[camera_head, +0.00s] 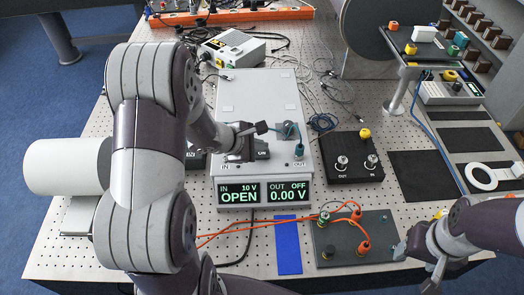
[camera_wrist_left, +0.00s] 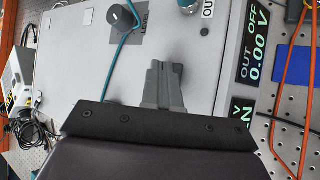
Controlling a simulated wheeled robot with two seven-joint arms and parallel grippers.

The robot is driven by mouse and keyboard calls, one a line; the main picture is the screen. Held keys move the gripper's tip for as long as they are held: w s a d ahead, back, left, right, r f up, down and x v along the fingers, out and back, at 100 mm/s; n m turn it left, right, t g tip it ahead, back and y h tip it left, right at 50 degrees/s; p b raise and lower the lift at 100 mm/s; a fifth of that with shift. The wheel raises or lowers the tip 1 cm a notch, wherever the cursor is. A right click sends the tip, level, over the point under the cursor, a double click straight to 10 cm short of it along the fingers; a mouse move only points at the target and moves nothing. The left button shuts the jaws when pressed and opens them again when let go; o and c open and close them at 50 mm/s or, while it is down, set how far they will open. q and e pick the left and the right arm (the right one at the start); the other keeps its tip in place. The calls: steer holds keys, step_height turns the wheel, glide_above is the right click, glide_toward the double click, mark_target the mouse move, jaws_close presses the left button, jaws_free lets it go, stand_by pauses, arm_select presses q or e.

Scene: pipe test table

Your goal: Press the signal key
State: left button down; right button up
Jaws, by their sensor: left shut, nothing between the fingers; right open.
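A light grey test unit (camera_head: 252,95) lies on the table, its front display (camera_head: 265,193) reading IN 10 V OPEN and OUT OFF 0.00 V. My left gripper (camera_head: 262,127) is over the unit's top panel, left of a dark knob (camera_head: 288,131). In the left wrist view, its fingers (camera_wrist_left: 163,85) are shut with nothing between them, over the grey panel. The knob (camera_wrist_left: 122,16) shows there with a teal cable. I cannot pick out the signal key for certain; the gripper and arm cover part of the panel. My right gripper (camera_head: 417,266) is open and empty at lower right.
A dark box with two terminals (camera_head: 352,158) stands right of the unit. A dark board with orange leads (camera_head: 355,237) and a blue strip (camera_head: 288,245) lie in front. A smaller grey instrument (camera_head: 232,48) and loose cables are behind. A raised shelf stands at right.

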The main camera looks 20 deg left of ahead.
mark_target(259, 155)
arm_select(q)
steer(key=shift+r, duration=0.3)
step_height(259, 155, up, 5)
steer(key=p, duration=0.4)
steer(key=shift+r, duration=0.1)
stand_by(0.7)
